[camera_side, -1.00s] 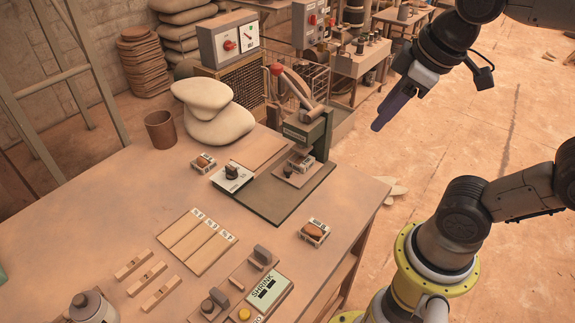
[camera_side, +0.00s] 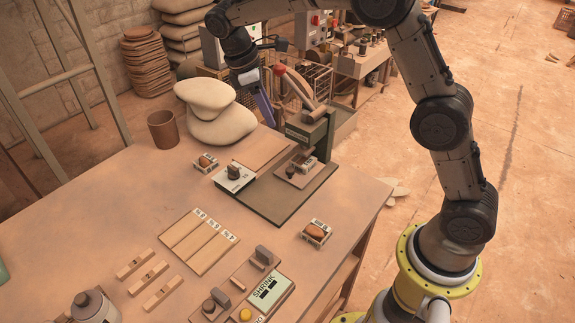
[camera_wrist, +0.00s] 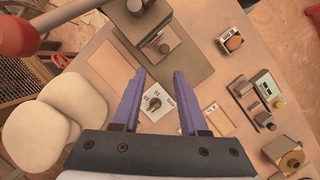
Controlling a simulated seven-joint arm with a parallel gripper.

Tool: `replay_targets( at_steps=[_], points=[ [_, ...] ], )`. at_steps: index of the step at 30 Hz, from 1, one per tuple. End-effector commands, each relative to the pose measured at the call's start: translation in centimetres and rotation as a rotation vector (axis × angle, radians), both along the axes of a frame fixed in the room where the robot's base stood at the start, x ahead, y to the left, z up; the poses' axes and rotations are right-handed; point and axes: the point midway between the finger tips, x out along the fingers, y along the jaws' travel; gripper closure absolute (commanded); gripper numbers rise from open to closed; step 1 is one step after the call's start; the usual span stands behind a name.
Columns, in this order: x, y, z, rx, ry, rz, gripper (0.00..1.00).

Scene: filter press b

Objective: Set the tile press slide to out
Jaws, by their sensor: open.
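The tile press (camera_side: 306,130) is a dark green frame with a long lever ending in a red ball (camera_side: 279,70), standing on a dark base plate at the table's back right. Its slide (camera_side: 299,175), a small brownish plate with a dark knob, sits low under the press head. In the wrist view the slide (camera_wrist: 165,45) shows beyond the fingertips, partly overlapped by the press. My gripper (camera_side: 266,112) is open and empty, pointing down above the table, left of the press lever. Its two purple fingers (camera_wrist: 159,74) are apart, with nothing between them.
A white card with a black dial (camera_side: 234,177) lies left of the base plate. Stacked pale sacks (camera_side: 213,115) and a brown cup (camera_side: 161,130) stand behind. Boxed clay pieces (camera_side: 316,233), wooden strips and a SHRINK panel (camera_side: 268,290) lie in front.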

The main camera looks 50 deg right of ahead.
Motion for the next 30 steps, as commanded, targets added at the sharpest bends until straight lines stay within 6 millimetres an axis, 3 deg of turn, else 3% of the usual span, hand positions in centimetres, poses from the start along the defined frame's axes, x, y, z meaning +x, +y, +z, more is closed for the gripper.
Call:
replay_targets(
  at_steps=[3, 10, 30],
  points=[
    [0.5, 0.5, -3.0, -0.008, 0.057, 0.009, 0.57],
    [0.1, 0.6, -5.2, -0.013, 0.092, 0.016, 0.57],
    [-3.0, -2.6, -15.8, -0.012, 0.092, 0.013, 0.57]
  ],
)
